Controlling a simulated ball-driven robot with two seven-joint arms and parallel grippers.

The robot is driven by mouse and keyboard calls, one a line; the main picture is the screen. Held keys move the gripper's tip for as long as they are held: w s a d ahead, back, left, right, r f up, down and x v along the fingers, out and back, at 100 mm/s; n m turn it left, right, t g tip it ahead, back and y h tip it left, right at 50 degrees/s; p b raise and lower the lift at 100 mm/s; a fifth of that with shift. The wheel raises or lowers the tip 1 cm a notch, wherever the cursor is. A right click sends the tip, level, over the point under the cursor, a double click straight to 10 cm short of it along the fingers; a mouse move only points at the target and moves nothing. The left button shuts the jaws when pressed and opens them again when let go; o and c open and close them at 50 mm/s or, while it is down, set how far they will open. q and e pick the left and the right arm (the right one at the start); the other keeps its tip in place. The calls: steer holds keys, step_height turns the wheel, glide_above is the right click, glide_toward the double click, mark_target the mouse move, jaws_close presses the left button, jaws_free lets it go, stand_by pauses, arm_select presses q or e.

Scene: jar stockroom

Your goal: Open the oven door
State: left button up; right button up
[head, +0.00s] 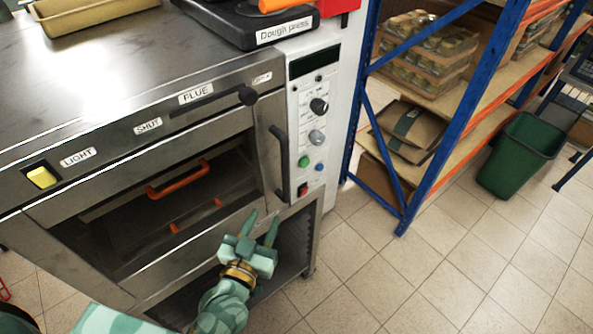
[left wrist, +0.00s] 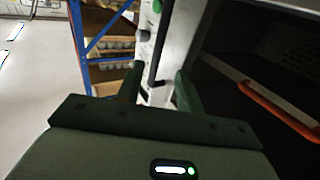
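The oven (head: 100,80) is a steel deck oven at the left of the head view. A black upright handle (head: 280,165) is at the door's right edge, beside the control panel. My left gripper (head: 262,222) is open and empty, below and in front of the handle, apart from it. In the left wrist view, the black handle (left wrist: 156,55) shows beyond the gap between the fingers (left wrist: 158,88). My right gripper is not in view.
The control panel (head: 314,125) has knobs and buttons. A dough press (head: 255,22) stands on the oven top. A blue-framed rack (head: 425,180) and a green bin (head: 522,155) are at right. The tiled floor in front is clear.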

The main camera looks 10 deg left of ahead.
mark_target(285, 177)
arm_select(q)
steer(key=w, duration=1)
steer(key=w+d, duration=0.1)
steer(key=w, duration=0.4)
jaws_close()
steer(key=shift+d, duration=0.1)
